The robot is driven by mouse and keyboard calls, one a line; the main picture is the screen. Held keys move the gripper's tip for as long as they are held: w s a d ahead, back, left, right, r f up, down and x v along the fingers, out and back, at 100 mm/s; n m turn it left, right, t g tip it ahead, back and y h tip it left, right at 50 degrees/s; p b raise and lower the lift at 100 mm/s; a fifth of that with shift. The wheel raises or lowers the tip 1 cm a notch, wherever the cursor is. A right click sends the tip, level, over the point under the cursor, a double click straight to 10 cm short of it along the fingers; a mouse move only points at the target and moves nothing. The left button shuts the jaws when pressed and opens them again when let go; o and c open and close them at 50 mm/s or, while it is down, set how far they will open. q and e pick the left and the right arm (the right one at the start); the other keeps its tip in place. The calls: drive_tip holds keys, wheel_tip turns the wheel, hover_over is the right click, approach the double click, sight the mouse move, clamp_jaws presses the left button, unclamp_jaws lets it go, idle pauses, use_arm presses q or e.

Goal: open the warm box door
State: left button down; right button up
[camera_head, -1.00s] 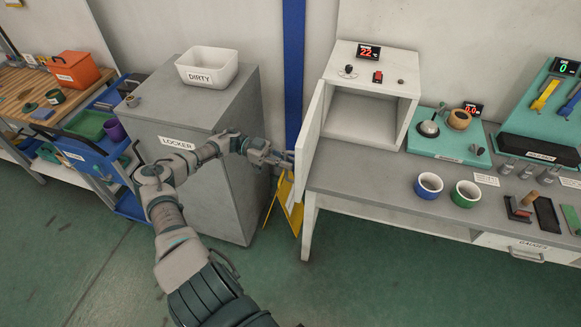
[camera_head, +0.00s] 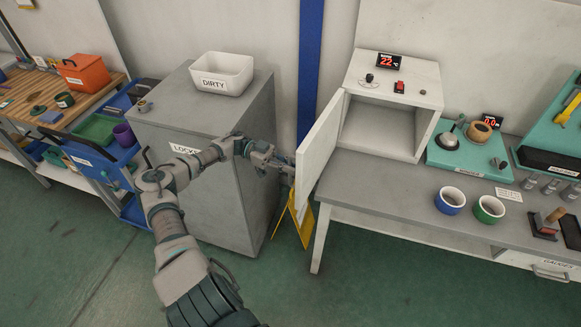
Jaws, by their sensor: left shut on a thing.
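The warm box (camera_head: 432,92) is a white box on the grey bench, with a red display reading 22 on top. Its white door (camera_head: 318,150) is hinged on the left and stands swung wide open, showing the empty inside (camera_head: 378,128). My left gripper (camera_head: 288,163) is at the outer left side of the door. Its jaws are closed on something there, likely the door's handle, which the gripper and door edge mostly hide. My right gripper is out of view.
A grey locker (camera_head: 232,150) with a white DIRTY bin (camera_head: 221,73) stands left of the door, close to my left arm. A yellow floor sign (camera_head: 303,222) stands below the gripper. Blue (camera_head: 450,201) and green (camera_head: 489,209) cups stand on the bench front.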

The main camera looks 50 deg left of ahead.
use_arm(q)
drive_tip(key=c, duration=1.2)
unclamp_jaws()
drive_tip(key=shift+w+a, duration=0.1)
drive_tip(key=shift+w, duration=0.05)
drive_tip(key=shift+r, duration=0.25)
approach(314, 147)
drive_tip(key=d+r, duration=0.1)
drive_tip(key=d, duration=0.1)
drive_tip(key=s+d, duration=0.1)
drive_tip(key=s+d+r, duration=0.1)
drive_tip(key=d, duration=0.1)
drive_tip(key=shift+d+r, duration=0.3)
drive_tip(key=shift+r, duration=0.05)
drive_tip(key=shift+f, duration=0.1)
